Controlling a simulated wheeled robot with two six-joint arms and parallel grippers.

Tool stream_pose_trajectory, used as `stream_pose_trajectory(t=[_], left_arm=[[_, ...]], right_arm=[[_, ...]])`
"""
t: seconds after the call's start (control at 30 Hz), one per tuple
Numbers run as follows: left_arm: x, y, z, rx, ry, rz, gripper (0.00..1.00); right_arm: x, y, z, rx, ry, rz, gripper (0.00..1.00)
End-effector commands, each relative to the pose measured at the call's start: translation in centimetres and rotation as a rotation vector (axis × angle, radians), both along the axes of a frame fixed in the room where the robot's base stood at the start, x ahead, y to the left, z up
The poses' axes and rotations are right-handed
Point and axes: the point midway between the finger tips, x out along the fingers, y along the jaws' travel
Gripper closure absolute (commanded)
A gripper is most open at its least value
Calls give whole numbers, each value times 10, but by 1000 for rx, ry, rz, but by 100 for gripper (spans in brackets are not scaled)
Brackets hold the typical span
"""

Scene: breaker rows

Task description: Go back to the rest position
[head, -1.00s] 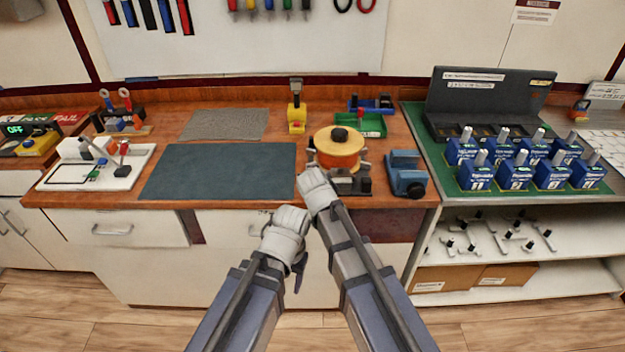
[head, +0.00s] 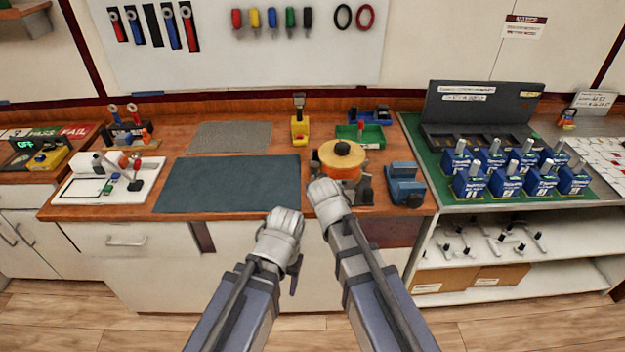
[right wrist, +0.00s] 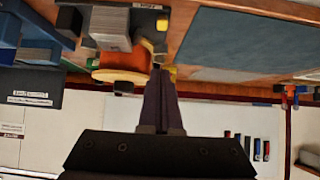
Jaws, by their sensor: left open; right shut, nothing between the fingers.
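My left gripper (head: 284,222) is low in front of the workbench (head: 230,165) in the head view. It is open and empty, its fingers mostly hidden by its pale housing. My right gripper (head: 324,190) is beside it, in front of the orange spool (head: 340,172) at the bench's front edge. In the right wrist view its dark fingers (right wrist: 160,80) are shut with nothing between them. The spool (right wrist: 122,68) shows just left of the fingertips there; I cannot tell how wide the gap is. Both forearms reach forward from the bottom of the head view.
A blue device (head: 405,185) stands right of the spool, and a dark mat (head: 228,184) lies left. Several blue breakers (head: 489,160) stand on the green mat at right. A white board (head: 75,190) with parts is at left. Open floor (head: 100,325) lies before the cabinets.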

Motion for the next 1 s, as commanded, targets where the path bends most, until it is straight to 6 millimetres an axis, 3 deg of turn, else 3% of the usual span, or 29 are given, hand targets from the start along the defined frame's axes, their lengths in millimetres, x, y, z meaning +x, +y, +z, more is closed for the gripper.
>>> stream_pose_trajectory(t=[0.57,0.67,0.77,1.0], left_arm=[[0,0,4,0,0,0,40],[0,0,4,0,0,0,40],[0,0,4,0,0,0,40],[0,0,4,0,0,0,40]], right_arm=[[-7,-4,4,0,1,0,100],[-17,-4,-2,-12,37,2,100],[-48,-7,-21,-55,162,16,100],[-171,-12,-68,-183,616,133,100]])
